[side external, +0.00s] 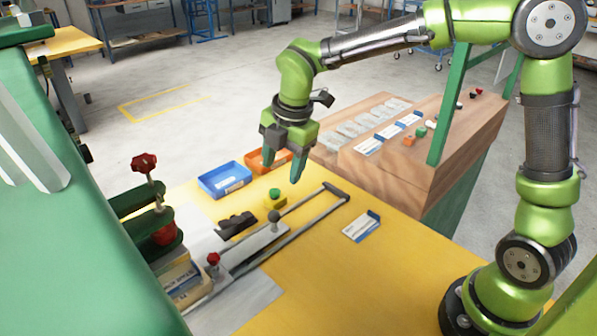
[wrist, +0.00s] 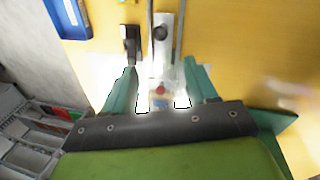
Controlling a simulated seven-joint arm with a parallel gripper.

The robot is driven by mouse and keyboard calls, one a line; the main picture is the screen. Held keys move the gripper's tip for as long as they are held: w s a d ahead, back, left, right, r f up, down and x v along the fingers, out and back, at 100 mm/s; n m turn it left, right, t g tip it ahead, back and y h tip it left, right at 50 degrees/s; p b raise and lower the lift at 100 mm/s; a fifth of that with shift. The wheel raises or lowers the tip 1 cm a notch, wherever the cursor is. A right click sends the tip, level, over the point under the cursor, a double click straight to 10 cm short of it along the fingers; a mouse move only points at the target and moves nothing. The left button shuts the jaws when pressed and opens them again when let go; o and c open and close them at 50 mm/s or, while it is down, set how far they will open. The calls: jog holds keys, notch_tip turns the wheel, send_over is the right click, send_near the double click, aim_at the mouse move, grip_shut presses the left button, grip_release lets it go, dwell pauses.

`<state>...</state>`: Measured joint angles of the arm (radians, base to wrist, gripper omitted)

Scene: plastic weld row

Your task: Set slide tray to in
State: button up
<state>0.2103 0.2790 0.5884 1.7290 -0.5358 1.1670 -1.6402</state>
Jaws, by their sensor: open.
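The slide tray, a pale flat plate (side external: 252,250), lies between two grey rails (side external: 305,217) on the yellow table. My gripper (side external: 285,174) is open and empty, pointing down above the table, apart from the tray. In the wrist view its teal fingers (wrist: 160,75) stand apart. The plate's near end is partly hidden by the fixture.
A red knob (side external: 213,258) and a green press with a red handwheel (side external: 144,162) stand at the near left. The right table front is clear.

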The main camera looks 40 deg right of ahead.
jog(key=shift+s+r, duration=0.25)
jog(key=shift+r, duration=1)
jog(key=m+g, duration=0.4)
send_over(273, 211)
jog(key=w, duration=0.3)
jog(key=s+f, duration=0.1)
jog(key=f, duration=0.4)
jog(key=s+f, duration=0.1)
jog(key=f, duration=1)
jog(key=shift+s+f, duration=0.35)
jog(key=shift+s, duration=0.05)
grip_shut()
